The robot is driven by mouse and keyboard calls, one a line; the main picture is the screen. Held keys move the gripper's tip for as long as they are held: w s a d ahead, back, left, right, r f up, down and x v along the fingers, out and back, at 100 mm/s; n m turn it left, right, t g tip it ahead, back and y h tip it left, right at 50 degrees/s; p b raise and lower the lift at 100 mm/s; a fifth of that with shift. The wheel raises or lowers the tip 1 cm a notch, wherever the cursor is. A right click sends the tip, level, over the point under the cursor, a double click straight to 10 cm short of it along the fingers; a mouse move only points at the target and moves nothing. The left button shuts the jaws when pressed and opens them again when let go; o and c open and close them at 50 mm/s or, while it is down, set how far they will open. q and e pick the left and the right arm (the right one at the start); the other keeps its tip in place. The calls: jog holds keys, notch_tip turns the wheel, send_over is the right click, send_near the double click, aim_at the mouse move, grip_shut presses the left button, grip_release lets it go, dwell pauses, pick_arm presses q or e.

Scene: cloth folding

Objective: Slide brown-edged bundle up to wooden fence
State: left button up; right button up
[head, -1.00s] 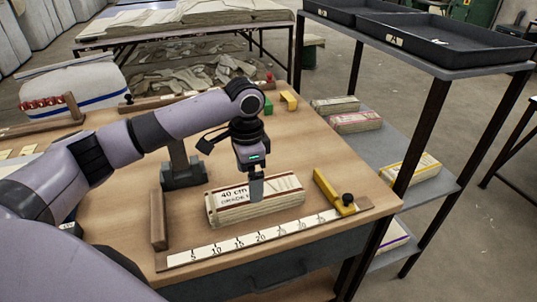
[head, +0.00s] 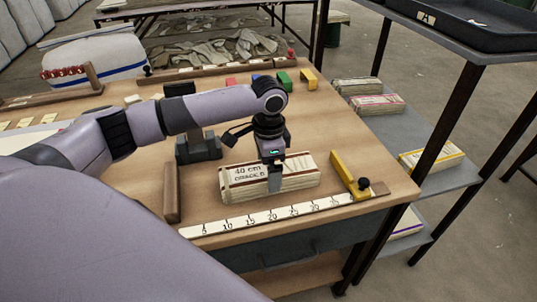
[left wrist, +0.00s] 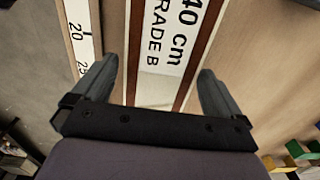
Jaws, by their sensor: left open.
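The brown-edged bundle (head: 300,179), a pale stack labelled "40 cm GRADE B", lies flat on the bench beside the ruler. The wooden fence (head: 172,193), a short upright board, stands to its left with bare bench between them. My left gripper (head: 274,185) points down at the middle of the bundle, one finger showing at its front side. In the left wrist view my left gripper (left wrist: 158,90) is open, its fingers on either side of the bundle (left wrist: 160,88). Whether the fingers touch it cannot be told. My right gripper is not in view.
A white ruler strip (head: 262,216) runs along the front edge. A yellow stop (head: 346,173) with a black knob stands right of the bundle. A dark stand (head: 199,148) is behind it. Small coloured blocks (head: 284,80) lie at the back. A shelf rack (head: 440,178) is at right.

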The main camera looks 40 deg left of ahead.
pick_arm(q)
jog(key=shift+f, duration=0.9)
jog(key=shift+c, duration=0.3)
